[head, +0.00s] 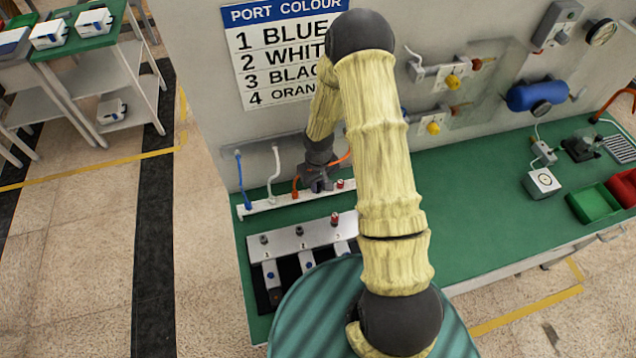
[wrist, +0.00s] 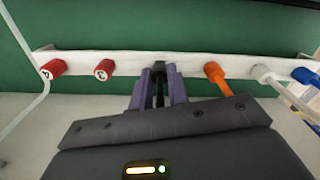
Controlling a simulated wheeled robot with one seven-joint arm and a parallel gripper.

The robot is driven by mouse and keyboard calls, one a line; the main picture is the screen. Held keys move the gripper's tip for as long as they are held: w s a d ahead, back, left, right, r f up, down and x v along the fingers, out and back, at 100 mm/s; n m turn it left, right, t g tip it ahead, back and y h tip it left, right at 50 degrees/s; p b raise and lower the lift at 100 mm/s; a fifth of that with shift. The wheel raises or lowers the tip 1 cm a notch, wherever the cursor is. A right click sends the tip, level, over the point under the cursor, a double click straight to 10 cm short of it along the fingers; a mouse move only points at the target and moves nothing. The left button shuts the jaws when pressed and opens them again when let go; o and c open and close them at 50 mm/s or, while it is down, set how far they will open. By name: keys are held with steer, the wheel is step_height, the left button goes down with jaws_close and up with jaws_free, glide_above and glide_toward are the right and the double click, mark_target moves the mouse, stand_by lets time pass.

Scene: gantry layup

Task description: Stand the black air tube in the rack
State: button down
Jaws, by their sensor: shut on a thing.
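The rack (head: 258,208) is a long white strip on the green bench below the wall; it also crosses the wrist view (wrist: 85,57). A blue tube (head: 240,180), a white tube (head: 275,172) and an orange tube (head: 295,184) stand in it. My gripper (head: 318,184) is at the rack, right of the orange tube. In the wrist view its purple fingers are shut on the dark black air tube (wrist: 159,90), between the orange tube (wrist: 216,75) and a red cap marked 3 (wrist: 104,69). The fingers hide the tube's lower end, so I cannot tell if it is seated.
A grey port block (head: 285,243) with numbered ports stands in front of the rack. A wall sign (head: 282,45) lists port colours. A green bin (head: 592,203) and a red bin (head: 622,188) sit at the right.

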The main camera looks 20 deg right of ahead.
steer(key=shift+f+b, duration=0.3)
steer(key=shift+f, duration=0.1)
steer(key=c, duration=1.3)
jaws_free()
steer(key=shift+r, duration=0.15)
step_height(320, 180, up, 17)
steer(key=shift+s+r+b, duration=0.1)
steer(key=shift+b, duration=0.85)
steer(key=s+r+m, duration=0.1)
steer(key=s+r, duration=0.1)
steer(key=s, duration=0.2)
steer(key=s+r+m+t, duration=0.1)
steer(key=s+r, duration=0.1)
steer(key=s, duration=0.3)
steer(key=s+r+m+t, duration=0.1)
steer(key=s+r, duration=0.1)
steer(key=s, duration=0.3)
steer(key=shift+s, duration=0.1)
